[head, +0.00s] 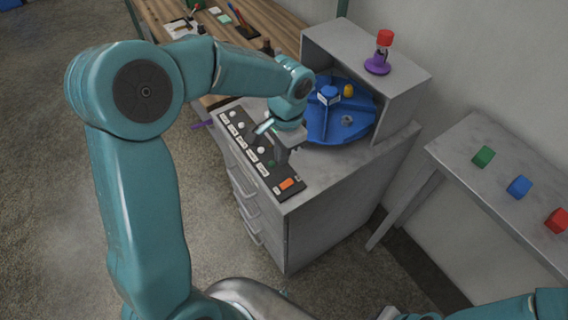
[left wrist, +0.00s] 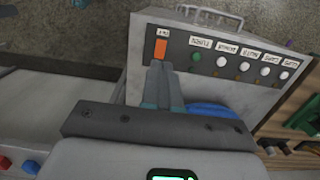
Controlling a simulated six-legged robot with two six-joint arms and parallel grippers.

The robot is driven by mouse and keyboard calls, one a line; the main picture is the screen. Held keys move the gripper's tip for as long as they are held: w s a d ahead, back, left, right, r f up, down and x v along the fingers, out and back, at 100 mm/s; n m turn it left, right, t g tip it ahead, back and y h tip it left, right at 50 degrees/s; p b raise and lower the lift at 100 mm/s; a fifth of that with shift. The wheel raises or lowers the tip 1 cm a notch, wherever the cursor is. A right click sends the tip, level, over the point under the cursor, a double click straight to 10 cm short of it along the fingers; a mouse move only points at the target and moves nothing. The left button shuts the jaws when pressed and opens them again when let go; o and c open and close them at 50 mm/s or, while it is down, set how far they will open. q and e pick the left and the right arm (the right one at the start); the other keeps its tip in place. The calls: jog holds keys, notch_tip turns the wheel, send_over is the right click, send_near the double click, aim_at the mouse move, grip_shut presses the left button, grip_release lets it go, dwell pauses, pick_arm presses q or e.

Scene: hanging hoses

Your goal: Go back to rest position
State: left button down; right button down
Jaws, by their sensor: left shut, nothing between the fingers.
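My left arm reaches in from the left in the head view. Its gripper (head: 282,158) is over the black control panel (head: 240,137) on top of the grey drawer cabinet (head: 335,215). In the left wrist view the two fingers (left wrist: 161,70) are together with nothing between them. Their tips appear just beside the orange switch (left wrist: 160,48) of the panel; I cannot tell whether they touch it. The orange switch also shows in the head view (head: 286,184). Part of my right arm shows at the lower right of the head view; its gripper is not visible.
A blue round turntable (head: 322,122) sits in the grey open box (head: 405,95), with a red-and-purple hourglass-like object (head: 381,55) on top. A side table (head: 470,165) at right holds green, blue and red blocks. A wooden bench (head: 165,18) stands behind. Floor at left is clear.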

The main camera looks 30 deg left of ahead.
pick_arm(q)
jog(key=shift+s+a+r, duration=0.1)
jog(key=shift+s+r, duration=0.05)
jog(key=shift+r, duration=0.5)
jog(key=shift+s, duration=0.15)
jog(key=s+d+f+n+h, duration=0.1)
jog(key=s+d+f+h, duration=0.1)
jog(key=d+f, duration=0.5)
jog(key=s+d+f+n+h, duration=0.1)
jog(key=s+d+f+h, duration=0.15)
jog(key=f, duration=0.75)
jog(key=s+d+f+n+t, duration=0.1)
jog(key=s+d+f+n, duration=0.3)
jog(key=s+f, duration=0.5)
jog(key=shift+s+d+n, duration=0.25)
jog(key=shift+s+n, duration=0.05)
jog(key=shift+s, duration=0.3)
